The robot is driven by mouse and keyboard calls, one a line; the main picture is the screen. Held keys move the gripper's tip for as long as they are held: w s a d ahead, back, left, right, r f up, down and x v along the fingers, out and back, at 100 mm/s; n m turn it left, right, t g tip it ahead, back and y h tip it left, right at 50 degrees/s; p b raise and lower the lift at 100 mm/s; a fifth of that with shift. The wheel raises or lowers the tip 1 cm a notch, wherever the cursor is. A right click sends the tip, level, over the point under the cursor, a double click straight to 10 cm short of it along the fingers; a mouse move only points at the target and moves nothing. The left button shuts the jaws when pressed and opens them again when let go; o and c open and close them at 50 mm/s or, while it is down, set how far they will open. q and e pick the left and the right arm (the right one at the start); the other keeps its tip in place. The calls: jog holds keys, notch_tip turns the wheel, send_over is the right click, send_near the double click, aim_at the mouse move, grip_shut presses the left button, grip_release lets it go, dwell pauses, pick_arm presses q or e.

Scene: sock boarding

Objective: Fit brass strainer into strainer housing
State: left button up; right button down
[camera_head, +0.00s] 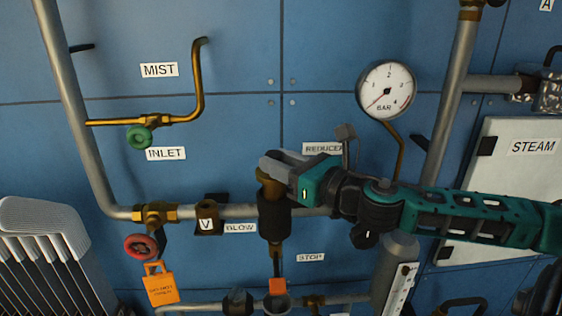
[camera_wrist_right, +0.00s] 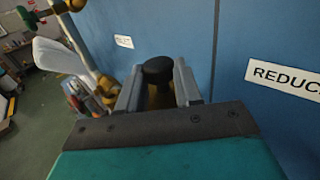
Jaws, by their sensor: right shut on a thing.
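My right gripper (camera_head: 272,168) comes in from the right, its grey fingers at the top of a dark upright fitting (camera_head: 275,217) on the pipe. It is shut on a dark round-topped piece (camera_wrist_right: 158,70), which shows between the fingers in the right wrist view. In the head view a brownish, brass-toned part (camera_head: 268,188) shows just under the fingertips. I cannot tell whether the held piece is the brass strainer, or whether it is joined to the fitting. No part is clearly recognisable as the strainer housing. My left gripper is not in view.
A pressure gauge (camera_head: 386,90) stands above my right arm. A grey pipe (camera_head: 75,110) runs down the left. The blue panel's upper middle is clear.

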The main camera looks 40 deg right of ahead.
jog(key=shift+f+b, duration=1.05)
jog(key=shift+f, duration=0.3)
jog(key=c, duration=0.7)
grip_release()
jog(key=shift+f, duration=0.25)
jog(key=shift+s+f, duration=0.1)
jog(key=shift+s, duration=0.15)
jog(key=p+v, duration=0.1)
jog(key=v, duration=0.7)
jog(key=p+v, duration=0.1)
jog(key=v, duration=0.3)
jog(key=shift+s+r+p, duration=0.25)
jog(key=shift+r+p, duration=0.05)
